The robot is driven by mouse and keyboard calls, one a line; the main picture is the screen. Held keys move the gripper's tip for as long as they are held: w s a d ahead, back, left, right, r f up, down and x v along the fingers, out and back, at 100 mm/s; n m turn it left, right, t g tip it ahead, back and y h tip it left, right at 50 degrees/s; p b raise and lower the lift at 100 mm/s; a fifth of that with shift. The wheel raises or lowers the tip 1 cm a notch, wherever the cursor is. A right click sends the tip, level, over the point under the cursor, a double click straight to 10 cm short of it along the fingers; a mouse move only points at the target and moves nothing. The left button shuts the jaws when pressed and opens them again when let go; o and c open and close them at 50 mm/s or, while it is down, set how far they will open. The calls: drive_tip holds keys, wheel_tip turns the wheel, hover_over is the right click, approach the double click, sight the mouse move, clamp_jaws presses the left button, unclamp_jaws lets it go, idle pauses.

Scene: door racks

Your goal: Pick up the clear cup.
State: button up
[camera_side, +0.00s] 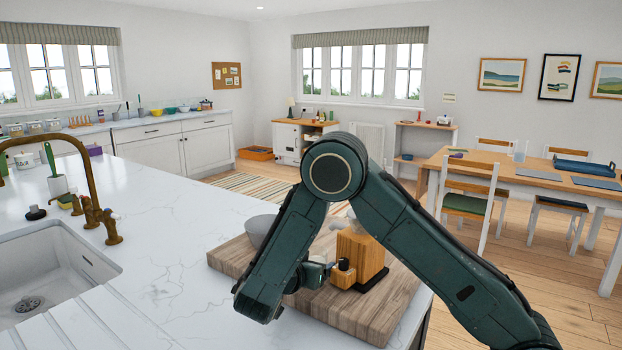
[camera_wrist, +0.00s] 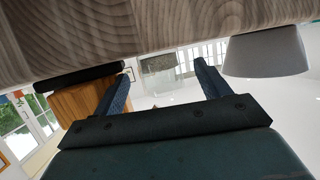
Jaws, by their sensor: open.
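The clear cup (camera_wrist: 158,72) shows in the wrist view as a see-through shape standing on the wooden board, with the picture upside down. It appears between and beyond my two fingertips. My gripper (camera_wrist: 163,76) is open and its fingers are apart, with nothing held between them. How far the cup is from the fingertips is hard to tell. In the side view my arm covers much of the board, and I cannot make out the cup there. My gripper (camera_side: 318,272) is low over the board there and partly hidden.
The wooden board (camera_side: 228,261) lies on the white marble counter (camera_side: 150,222). A grey bowl (camera_side: 261,231) stands on its left, also in the wrist view (camera_wrist: 266,53). A wooden box on a black base (camera_side: 359,256) stands to the right. A sink (camera_side: 45,270) is far left.

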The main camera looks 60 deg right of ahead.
drive_tip(key=shift+f+x, duration=0.2)
drive_tip(key=shift+x, duration=0.95)
drive_tip(key=shift+s, duration=0.15)
drive_tip(key=shift+c, duration=0.4)
drive_tip(key=c, duration=0.7)
drive_tip(key=shift+a, duration=0.15)
drive_tip(key=c, duration=0.4)
drive_tip(key=shift+r, duration=0.15)
drive_tip(key=shift+w+a+r, duration=0.1)
drive_tip(key=shift+w+r, duration=0.15)
drive_tip(key=shift+r, duration=0.2)
wheel_tip(320, 180, up, 17)
drive_tip(key=shift+s+r, duration=0.1)
drive_tip(key=shift+s, duration=0.05)
